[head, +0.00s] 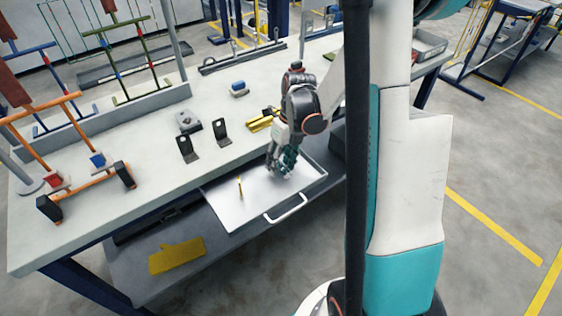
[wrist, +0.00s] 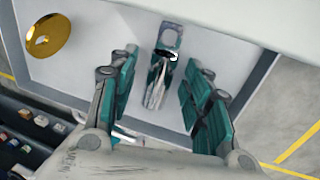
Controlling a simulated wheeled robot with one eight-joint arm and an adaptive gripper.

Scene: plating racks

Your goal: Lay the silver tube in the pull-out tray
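The pull-out tray (head: 222,207) is drawn out from under the bench front, and its pale floor (wrist: 95,55) fills much of the wrist view. My gripper (head: 286,164) is low over the tray's right part. In the wrist view its teal fingers (wrist: 160,95) stand apart, with clear gaps on both sides of a shiny silver piece (wrist: 156,83), which looks like the silver tube. It appears to lie in the tray, apart from the fingers. A grey-teal patch with a dark spot shows at its far end. In the head view the tube is not distinguishable.
A brass-coloured piece (head: 240,187) is in the tray left of my gripper; the wrist view shows it round with a hole (wrist: 48,38). Black brackets (head: 187,149) and a blue block (head: 239,88) sit on the bench. An orange rack (head: 75,140) stands at left.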

